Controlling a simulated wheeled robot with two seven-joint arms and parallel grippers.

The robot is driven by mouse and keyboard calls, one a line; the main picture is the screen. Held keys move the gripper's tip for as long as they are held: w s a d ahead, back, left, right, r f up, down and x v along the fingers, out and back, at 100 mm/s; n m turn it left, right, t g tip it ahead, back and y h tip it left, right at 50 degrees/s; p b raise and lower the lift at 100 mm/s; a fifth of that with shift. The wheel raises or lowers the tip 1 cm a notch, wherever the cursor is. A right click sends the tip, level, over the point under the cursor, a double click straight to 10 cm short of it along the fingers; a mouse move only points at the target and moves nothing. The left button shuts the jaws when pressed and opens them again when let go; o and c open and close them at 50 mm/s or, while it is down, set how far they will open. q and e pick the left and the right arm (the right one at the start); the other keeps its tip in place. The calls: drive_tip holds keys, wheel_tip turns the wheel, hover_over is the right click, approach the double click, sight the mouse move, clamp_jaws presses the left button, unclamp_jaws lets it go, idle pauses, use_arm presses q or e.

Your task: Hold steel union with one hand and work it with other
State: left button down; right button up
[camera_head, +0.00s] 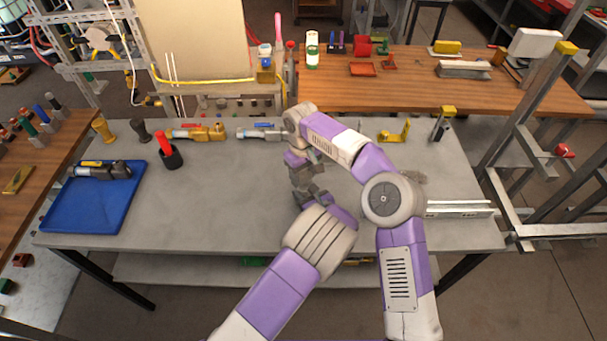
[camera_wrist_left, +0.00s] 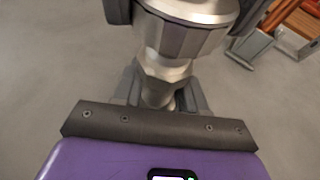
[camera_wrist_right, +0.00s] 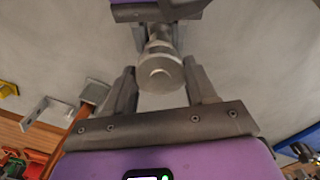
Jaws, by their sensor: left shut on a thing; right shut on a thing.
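The steel union (camera_wrist_left: 165,75) is a silvery fitting with faceted and round parts, held above the grey bench between my two grippers. My left gripper (camera_wrist_left: 160,88) is shut on its narrower near part in the left wrist view. My right gripper (camera_wrist_right: 161,72) has its fingers on either side of the union's other end; the round end face (camera_wrist_right: 160,73) points at the right wrist camera. The right gripper is shut on the union. In the head view my left gripper (camera_head: 312,198) is below my right gripper (camera_head: 300,172), and the union is mostly hidden between them.
A blue tray (camera_head: 75,212) with a grey-and-yellow fitting lies at the bench's left. Several fittings line the back edge. A metal channel (camera_head: 460,209) lies at right. The grey bench (camera_head: 210,205) is bare left of my grippers.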

sight(304, 176)
drive_tip(key=shift+r, duration=1.95)
use_arm(q)
drive_tip(key=c, duration=0.5)
unclamp_jaws()
drive_tip(key=shift+c, duration=0.2)
drive_tip(key=shift+s, duration=0.1)
